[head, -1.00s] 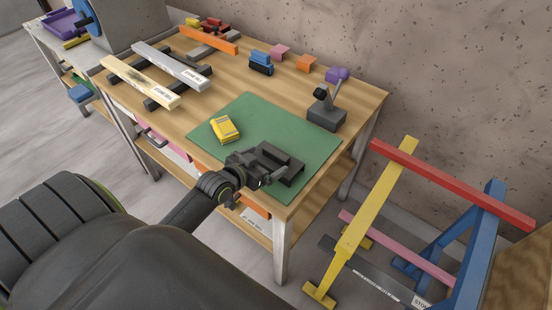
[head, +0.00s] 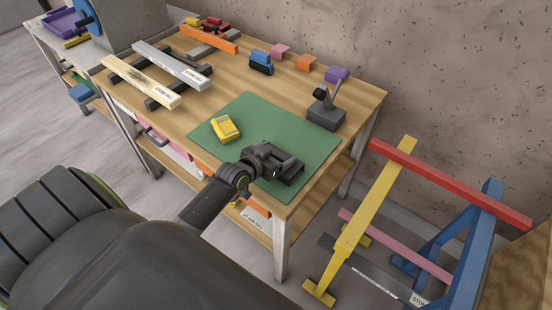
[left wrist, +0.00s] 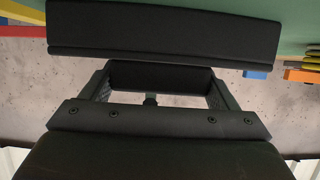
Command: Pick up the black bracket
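The black bracket (head: 291,174) lies near the front right part of the green mat (head: 240,110) on the wooden workbench. My left gripper (head: 272,163) is low over it at its near left side and hides part of it. In the left wrist view the bracket (left wrist: 165,32) shows as a broad dark bar across the top. There my left gripper (left wrist: 160,88) has its fingers wide apart, with a dark piece seen between their tips. I cannot tell whether the fingers touch the bracket. My right gripper is in neither view.
A yellow device (head: 225,129) lies on the mat to the left. A dark stand (head: 325,115) is at the mat's far right. Long bars (head: 170,65) lie at the back left. A yellow, red and blue frame (head: 400,170) stands on the floor at right.

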